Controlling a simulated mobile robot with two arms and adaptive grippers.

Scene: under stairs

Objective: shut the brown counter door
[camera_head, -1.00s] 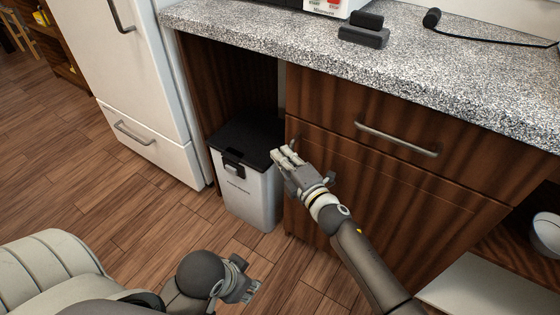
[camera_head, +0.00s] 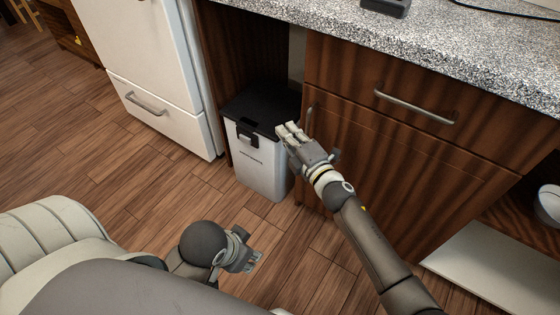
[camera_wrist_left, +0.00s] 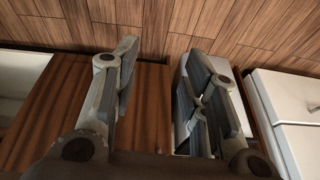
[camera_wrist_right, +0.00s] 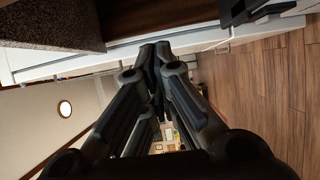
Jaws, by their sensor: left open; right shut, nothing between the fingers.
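The brown counter door (camera_head: 400,185) is the dark wood panel below the drawer; a small handle (camera_head: 309,120) shows near its upper left. It looks nearly flush with the cabinet front, but I cannot tell whether a small gap remains. My right gripper (camera_head: 287,133) is shut and empty in front of the door's left edge, beside the bin; its arm hides part of the door. Its closed fingers show in the right wrist view (camera_wrist_right: 155,55). My left gripper (camera_head: 250,262) is open and empty, low over the floor; its spread fingers show in the left wrist view (camera_wrist_left: 165,75).
A grey-white bin (camera_head: 258,160) with a black lid stands left of the door, under the speckled countertop (camera_head: 450,50). A white fridge (camera_head: 150,65) is farther left. An open shelf (camera_head: 490,275) lies right of the door. The wooden floor (camera_head: 120,185) at left is clear.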

